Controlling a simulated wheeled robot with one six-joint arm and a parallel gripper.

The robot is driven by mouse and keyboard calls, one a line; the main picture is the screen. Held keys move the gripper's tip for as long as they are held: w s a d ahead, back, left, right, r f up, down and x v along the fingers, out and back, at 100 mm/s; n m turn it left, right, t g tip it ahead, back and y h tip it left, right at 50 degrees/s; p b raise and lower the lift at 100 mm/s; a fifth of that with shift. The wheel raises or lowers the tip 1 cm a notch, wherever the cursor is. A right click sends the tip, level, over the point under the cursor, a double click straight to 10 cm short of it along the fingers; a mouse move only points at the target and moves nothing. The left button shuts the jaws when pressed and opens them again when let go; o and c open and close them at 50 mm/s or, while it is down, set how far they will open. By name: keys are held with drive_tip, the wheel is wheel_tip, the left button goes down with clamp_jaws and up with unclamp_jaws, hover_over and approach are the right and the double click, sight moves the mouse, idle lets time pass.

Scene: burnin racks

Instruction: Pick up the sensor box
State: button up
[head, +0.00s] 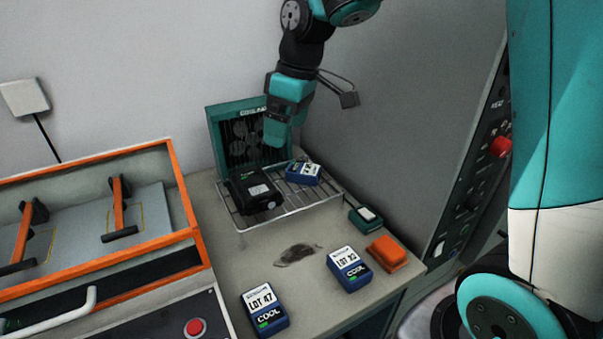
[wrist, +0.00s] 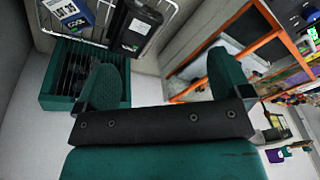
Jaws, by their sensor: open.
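No box carries a readable "sensor" label, so I cannot tell for certain which one is the sensor box. A black box (head: 254,190) with a pale label lies on the left of the wire rack (head: 322,190); it also shows at the top of the wrist view (wrist: 128,30). A blue box (head: 304,174) with a white label lies to its right on the rack, and at the top left of the wrist view (wrist: 72,14). My gripper (head: 277,135) is above the rack, in front of the fan unit (head: 222,116). Its fingers (wrist: 160,82) are apart with nothing between them.
Blue boxes marked LOT 47 (head: 263,308) and LOT 33 (head: 349,268) lie on the bench, with a dark smudge (head: 297,254), an orange item (head: 387,253) and a small green item (head: 364,217). An orange-framed fixture (head: 190,205) stands left; a control panel (head: 470,190) stands right.

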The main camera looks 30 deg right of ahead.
drive_tip(key=h, duration=0.1)
approach(304, 168)
drive_tip(key=shift+n, duration=0.4)
drive_tip(key=f, duration=0.1)
drive_tip(key=f+p, duration=0.1)
drive_tip(key=f, duration=0.1)
drive_tip(key=f+p, duration=0.1)
drive_tip(key=f, duration=0.1)
drive_tip(key=shift+w+a, duration=0.15)
drive_tip(key=shift+a, duration=0.1)
drive_tip(key=shift+w+a+f+p, duration=0.1)
drive_tip(key=shift+f+p, duration=0.2)
drive_tip(key=shift+f, duration=0.65)
drive_tip(key=shift+w+a+f+p, duration=0.15)
drive_tip(key=shift+f+p, duration=0.1)
drive_tip(key=shift+f, duration=0.75)
drive_tip(key=shift+w+a+f+p, duration=0.1)
drive_tip(key=shift+f+p, duration=0.2)
drive_tip(key=shift+f, duration=0.65)
drive_tip(key=c, duration=1.2)
drive_tip(key=shift+r, duration=0.1)
